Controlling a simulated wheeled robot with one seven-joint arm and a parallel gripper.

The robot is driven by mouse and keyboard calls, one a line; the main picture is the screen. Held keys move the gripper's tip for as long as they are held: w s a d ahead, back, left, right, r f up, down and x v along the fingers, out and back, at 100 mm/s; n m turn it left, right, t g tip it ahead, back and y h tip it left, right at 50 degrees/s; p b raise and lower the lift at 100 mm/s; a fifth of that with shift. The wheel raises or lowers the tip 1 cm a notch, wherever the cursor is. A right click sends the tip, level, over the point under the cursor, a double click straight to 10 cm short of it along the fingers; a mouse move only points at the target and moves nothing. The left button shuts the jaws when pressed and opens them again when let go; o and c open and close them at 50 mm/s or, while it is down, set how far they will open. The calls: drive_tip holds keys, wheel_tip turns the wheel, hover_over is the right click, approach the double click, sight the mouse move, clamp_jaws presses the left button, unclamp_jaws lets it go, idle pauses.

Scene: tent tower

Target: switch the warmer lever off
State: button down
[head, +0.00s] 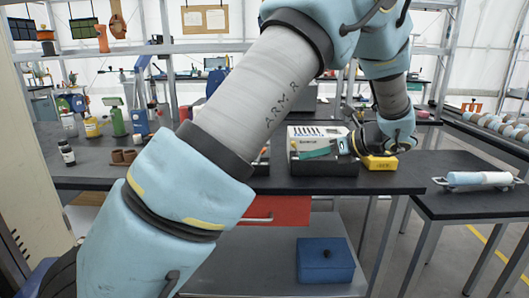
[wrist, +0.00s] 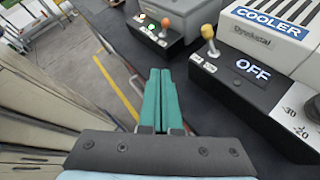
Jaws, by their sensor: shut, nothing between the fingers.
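In the wrist view my gripper (wrist: 159,74) has its two teal fingers pressed together with nothing between them. Beyond the fingertips is a dark control box (wrist: 150,42) with an orange-knobbed lever (wrist: 165,25) and small lit lights; its name label is not readable. The fingers are apart from this lever. To the right is the white unit marked COOLER (wrist: 270,25), with a yellow-knobbed lever (wrist: 208,34) and an OFF sign (wrist: 253,70). In the head view my gripper (head: 305,154) is in front of the cooler unit (head: 318,131); the orange lever cannot be made out.
The dark bench (head: 220,179) holds bottles (head: 117,122) and brown cups (head: 122,156) at left. A yellow block (head: 380,162) is at its right. A red drawer (head: 280,211) and a blue box (head: 325,260) are below. A side table (head: 470,207) carries a white-and-blue cylinder (head: 478,179).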

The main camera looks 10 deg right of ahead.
drive_tip(key=shift+w+d+r, duration=0.1)
drive_tip(key=shift+d+r, duration=0.05)
drive_tip(key=shift+d, duration=0.2)
drive_tip(key=p+x, duration=0.2)
drive_tip(key=x, duration=0.7)
drive_tip(key=shift+w+a+r, duration=0.15)
drive_tip(key=w+a, duration=0.1)
drive_tip(key=w+a+p, duration=0.1)
drive_tip(key=shift+w+r, duration=0.3)
drive_tip(key=shift+w, duration=0.1)
drive_tip(key=shift+w+a, duration=0.2)
drive_tip(key=shift+w, duration=0.3)
